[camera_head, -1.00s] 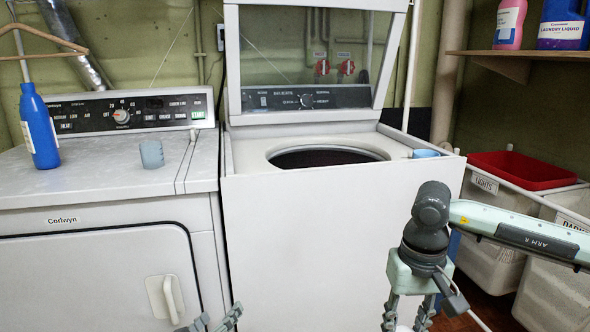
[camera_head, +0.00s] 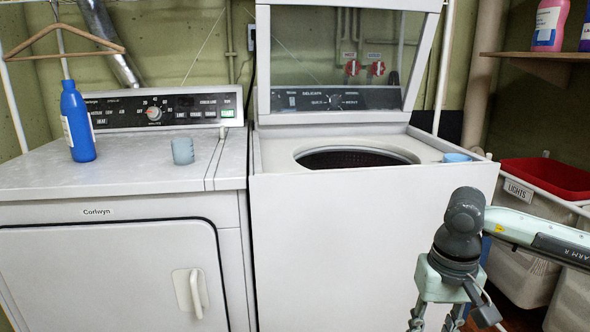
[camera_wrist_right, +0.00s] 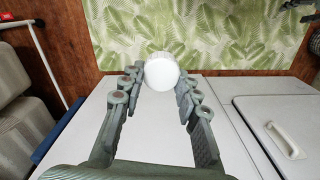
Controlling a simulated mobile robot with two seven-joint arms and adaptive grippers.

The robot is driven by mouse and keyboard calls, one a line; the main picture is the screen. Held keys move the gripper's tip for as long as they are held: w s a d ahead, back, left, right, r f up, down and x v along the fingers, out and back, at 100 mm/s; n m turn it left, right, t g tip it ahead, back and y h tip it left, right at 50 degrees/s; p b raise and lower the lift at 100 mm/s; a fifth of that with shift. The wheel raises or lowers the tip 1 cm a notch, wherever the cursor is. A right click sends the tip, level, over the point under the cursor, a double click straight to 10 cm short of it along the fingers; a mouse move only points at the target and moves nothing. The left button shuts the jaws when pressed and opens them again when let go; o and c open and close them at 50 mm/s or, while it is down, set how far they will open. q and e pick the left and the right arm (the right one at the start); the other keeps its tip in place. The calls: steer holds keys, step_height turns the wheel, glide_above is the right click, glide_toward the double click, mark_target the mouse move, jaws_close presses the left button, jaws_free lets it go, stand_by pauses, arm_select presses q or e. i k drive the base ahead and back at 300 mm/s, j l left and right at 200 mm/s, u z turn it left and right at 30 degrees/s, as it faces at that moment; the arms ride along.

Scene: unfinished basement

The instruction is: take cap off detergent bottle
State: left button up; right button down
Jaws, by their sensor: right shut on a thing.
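My right gripper (camera_head: 436,318) hangs in front of the washer in the head view, its fingertips cut off by the bottom edge. In the right wrist view its fingers (camera_wrist_right: 160,80) are closed on a smooth white round thing (camera_wrist_right: 161,70). Only one side of this thing shows, so I cannot tell whether it is a cap or part of a bottle. A blue bottle (camera_head: 77,125) with a pale label stands upright on the dryer, apart from my gripper. Its narrow top is blue, and I cannot make out a separate cap. My left gripper is out of view.
A grey-blue cup (camera_head: 182,150) stands on the dryer (camera_head: 120,180). The washer (camera_head: 350,230) has its lid up and tub open, with a blue item (camera_head: 457,157) on its right corner. Hampers (camera_head: 530,200) stand right. A shelf (camera_head: 540,54) holds a pink bottle (camera_head: 549,25).

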mark_target(76, 120)
steer(key=i+u, duration=0.1)
steer(key=u, duration=1.9)
